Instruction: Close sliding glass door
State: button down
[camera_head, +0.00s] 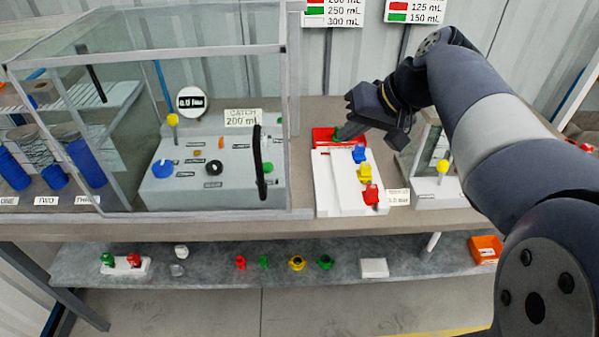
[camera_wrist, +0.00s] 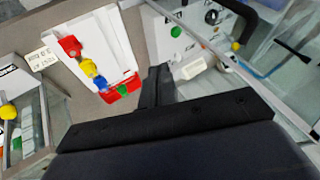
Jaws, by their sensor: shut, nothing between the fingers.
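A glass cabinet (camera_head: 150,30) stands on the left of the bench, with a grey control panel inside. A black upright handle (camera_head: 262,162) sits near the right end of its front glass door (camera_head: 225,85). The handle also shows at the top of the wrist view (camera_wrist: 240,14). I cannot tell how far the door is open. My gripper (camera_head: 350,132) is shut and empty, to the right of the cabinet and apart from the handle. In the wrist view its dark fingers (camera_wrist: 157,85) are close together.
A white board (camera_head: 335,185) with blue, yellow and red pieces and a red tray (camera_head: 325,136) lie below my gripper. A smaller glass case (camera_head: 425,145) stands to the right. The lower shelf (camera_head: 215,262) holds several small coloured parts. Signs hang behind.

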jog(key=w+a+f+p, duration=0.1)
jog(key=w+a+f, duration=0.3)
jog(key=a+f, duration=0.4)
jog(key=shift+a+p, duration=0.3)
dwell(0.3)
